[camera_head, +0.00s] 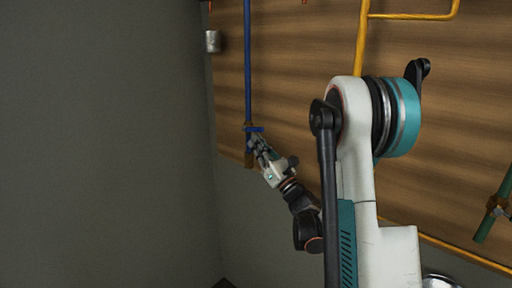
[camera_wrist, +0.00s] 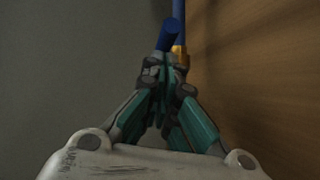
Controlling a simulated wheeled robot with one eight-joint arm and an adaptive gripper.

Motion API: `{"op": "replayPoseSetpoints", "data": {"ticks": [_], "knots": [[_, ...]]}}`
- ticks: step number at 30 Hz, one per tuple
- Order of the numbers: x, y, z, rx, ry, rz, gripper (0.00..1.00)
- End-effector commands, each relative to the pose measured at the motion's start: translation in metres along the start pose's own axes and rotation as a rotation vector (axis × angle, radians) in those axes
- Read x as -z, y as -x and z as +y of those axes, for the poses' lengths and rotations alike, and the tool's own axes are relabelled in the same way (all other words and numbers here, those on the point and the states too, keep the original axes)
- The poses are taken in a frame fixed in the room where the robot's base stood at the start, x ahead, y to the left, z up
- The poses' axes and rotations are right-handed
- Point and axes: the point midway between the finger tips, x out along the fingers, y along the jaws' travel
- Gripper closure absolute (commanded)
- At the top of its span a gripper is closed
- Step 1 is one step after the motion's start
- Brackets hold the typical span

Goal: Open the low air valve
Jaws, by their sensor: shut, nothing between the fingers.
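A blue pipe (camera_head: 247,60) runs down the wooden panel to a brass valve with a short blue handle (camera_head: 255,129) in the head view. My gripper (camera_head: 256,143) is at the valve, just below the handle. In the wrist view the blue handle (camera_wrist: 171,34) points toward the camera, just beyond my fingertips (camera_wrist: 164,60), with the brass valve body (camera_wrist: 179,50) behind it to the right. The fingers are drawn together with nothing seen between them. I cannot tell whether they touch the handle.
A yellow pipe (camera_head: 362,45) runs up the wooden panel (camera_head: 300,60) to the right. A green pipe with another valve (camera_head: 497,204) is at the far right. A small grey cylinder (camera_head: 212,41) is on the upper left. The grey wall (camera_head: 100,140) at left is bare.

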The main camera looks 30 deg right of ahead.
Motion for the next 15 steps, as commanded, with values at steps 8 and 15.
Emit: {"op": "replayPoseSetpoints", "data": {"ticks": [8,15], "knots": [[0.0006,0.0,0.0,0.0,0.0,0.001,1.0],[-0.0033,-0.0009,0.0009,0.006,0.008,0.05,1.0]]}}
